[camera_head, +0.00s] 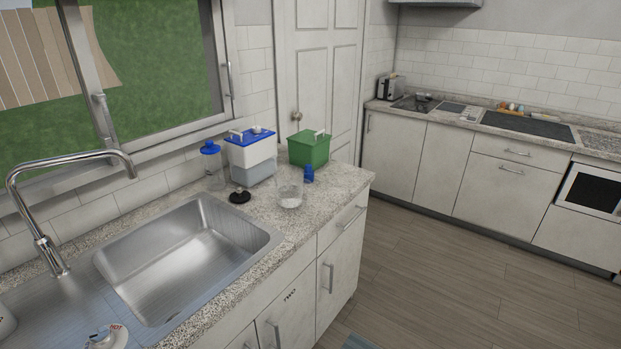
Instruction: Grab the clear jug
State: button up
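Two clear vessels stand on the speckled counter (335,187) beyond the sink. One is a low, open-looking clear jug or cup (289,197) near the front edge. The other is a taller clear container with a blue top (213,168) near the wall. I cannot tell for certain which one is the clear jug; the low one has no visible lid. Both stand upright and apart from each other. My gripper is not in view.
A blue-and-white box (251,155), a green box (309,149), a small blue bottle (309,174) and a dark round item (240,196) stand near the vessels. The steel sink (190,255) and tall faucet (50,250) lie nearer. The wooden floor (450,280) at right is clear.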

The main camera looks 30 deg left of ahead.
aim_at(294, 190)
jog(key=i, duration=1.2)
jog(key=i+u, duration=0.1)
jog(key=i, duration=1.1)
jog(key=i+l, duration=0.2)
jog(key=i, duration=1.05)
jog(key=u, duration=0.45)
jog(key=i+u, duration=0.1)
jog(key=u, duration=0.8)
jog(key=l+u, duration=0.15)
jog(key=u, duration=0.3)
jog(key=i, duration=0.05)
